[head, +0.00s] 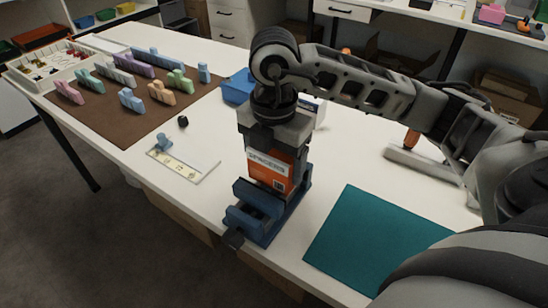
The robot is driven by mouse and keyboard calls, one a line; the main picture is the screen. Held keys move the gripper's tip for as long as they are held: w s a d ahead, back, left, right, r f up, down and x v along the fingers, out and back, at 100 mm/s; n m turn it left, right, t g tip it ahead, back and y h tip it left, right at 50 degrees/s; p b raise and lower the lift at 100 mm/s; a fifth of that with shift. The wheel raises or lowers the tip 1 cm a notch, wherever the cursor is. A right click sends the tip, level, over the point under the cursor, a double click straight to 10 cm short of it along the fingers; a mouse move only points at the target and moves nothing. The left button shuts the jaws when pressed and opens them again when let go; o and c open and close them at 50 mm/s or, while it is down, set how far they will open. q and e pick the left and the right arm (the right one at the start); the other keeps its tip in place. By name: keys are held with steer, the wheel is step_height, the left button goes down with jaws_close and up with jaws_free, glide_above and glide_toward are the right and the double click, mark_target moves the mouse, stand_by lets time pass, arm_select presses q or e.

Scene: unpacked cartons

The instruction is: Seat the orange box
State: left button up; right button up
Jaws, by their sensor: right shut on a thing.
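The orange box (270,173), with a white label band, stands upright below my right gripper (274,142). My right gripper points down and is shut on the top of the box. The box is at a blue vise (262,222) near the front edge of the white table. The box's lower end shows just behind the vise's front jaw, and part of the vise shows to its right. I cannot tell whether the box touches the vise's bed or is held just above it. My left gripper is not in view.
A teal mat (370,240) lies right of the vise. A white plate with a small blue piece (164,143) lies left. A brown mat (110,120) with several pastel blocks is at the far left. A blue bin (237,88) stands behind my gripper.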

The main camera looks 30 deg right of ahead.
steer(key=shift+f+b, duration=0.7)
steer(key=shift+f, duration=0.3)
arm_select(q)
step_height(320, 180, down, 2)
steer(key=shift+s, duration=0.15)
arm_select(e)
steer(key=o, duration=1.1)
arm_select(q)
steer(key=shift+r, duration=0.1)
arm_select(e)
steer(key=shift+r, duration=0.45)
step_height(320, 180, up, 14)
steer(key=p, duration=0.3)
steer(key=shift+f+p, duration=0.2)
steer(key=shift+p, duration=0.1)
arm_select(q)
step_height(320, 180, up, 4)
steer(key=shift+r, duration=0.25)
arm_select(e)
steer(key=shift+r, duration=0.75)
